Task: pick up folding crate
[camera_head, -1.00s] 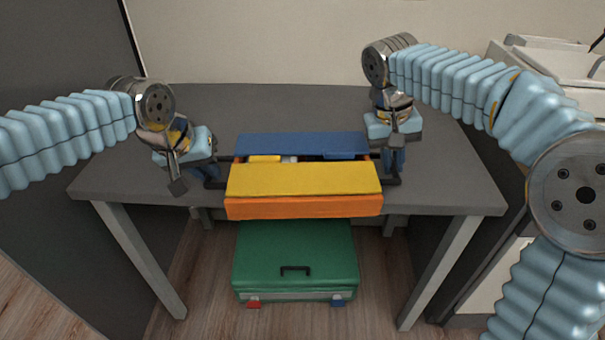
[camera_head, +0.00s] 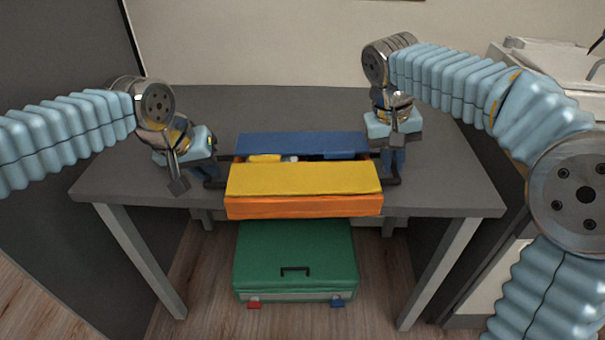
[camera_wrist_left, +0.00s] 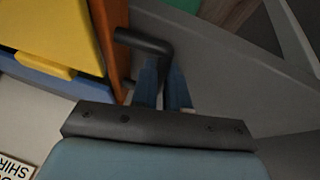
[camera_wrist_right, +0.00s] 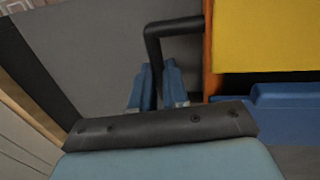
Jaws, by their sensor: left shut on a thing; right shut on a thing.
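The folding crate (camera_head: 304,206) has an orange body, one yellow flap and one blue flap, with a narrow gap between the flaps. Yellow, white and blue things show in the gap. A dark handle stands out from each side. My left gripper (camera_head: 211,172) is shut on the left handle, seen close in the left wrist view (camera_wrist_left: 150,45). My right gripper (camera_head: 392,165) is shut on the right handle, seen in the right wrist view (camera_wrist_right: 155,50). The crate is level at the front of the desk; whether its bottom touches the desk is hidden.
The grey desk (camera_head: 290,105) is clear behind the crate. A green case (camera_head: 295,245) with a dark handle stands on the wooden floor below the desk front. White furniture (camera_head: 550,65) stands at the right, and a dark panel (camera_head: 65,60) at the left.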

